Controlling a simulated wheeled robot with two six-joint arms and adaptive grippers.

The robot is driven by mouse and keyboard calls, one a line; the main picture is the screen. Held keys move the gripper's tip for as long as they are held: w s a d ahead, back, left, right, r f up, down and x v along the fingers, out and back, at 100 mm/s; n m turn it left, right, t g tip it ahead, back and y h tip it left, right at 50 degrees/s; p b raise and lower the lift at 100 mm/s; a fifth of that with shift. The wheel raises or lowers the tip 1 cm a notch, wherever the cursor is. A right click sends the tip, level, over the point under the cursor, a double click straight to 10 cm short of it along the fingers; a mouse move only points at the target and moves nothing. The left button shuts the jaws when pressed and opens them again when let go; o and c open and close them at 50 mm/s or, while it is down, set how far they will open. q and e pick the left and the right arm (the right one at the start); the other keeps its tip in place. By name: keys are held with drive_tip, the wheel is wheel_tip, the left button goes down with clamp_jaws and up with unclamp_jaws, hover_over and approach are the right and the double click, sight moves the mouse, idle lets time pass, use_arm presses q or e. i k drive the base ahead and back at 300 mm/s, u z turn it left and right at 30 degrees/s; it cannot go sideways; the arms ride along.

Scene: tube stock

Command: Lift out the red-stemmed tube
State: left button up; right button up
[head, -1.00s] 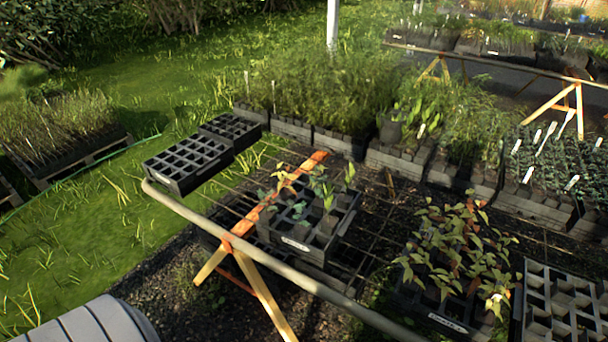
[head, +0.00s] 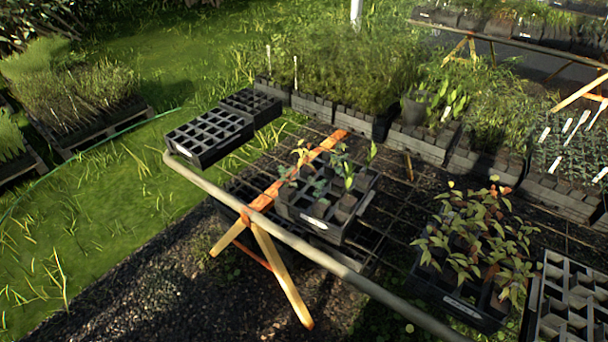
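A black celled crate (head: 330,215) with a white label stands on the wire bench in the middle of the head view. It holds a few young plants (head: 345,176) with green leaves and some yellowish ones, and several of its cells look empty. A second labelled crate (head: 462,302) at the lower right is full of leafy plants (head: 480,235) with green, yellowish and reddish leaves. I cannot make out which tube has a red stem at this distance. Neither of my grippers shows in the head view.
Two empty celled trays (head: 208,137) (head: 252,106) stand at the bench's left end. Another celled tray (head: 570,310) is at the lower right corner. A grey rail (head: 262,232) edges the bench's front. Dense planted crates line the back. Bare wire mesh lies around the middle crate.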

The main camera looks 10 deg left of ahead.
sight(329, 166)
drive_tip(key=u, duration=1.6)
drive_tip(key=i, duration=1.8)
drive_tip(key=z, duration=3.25)
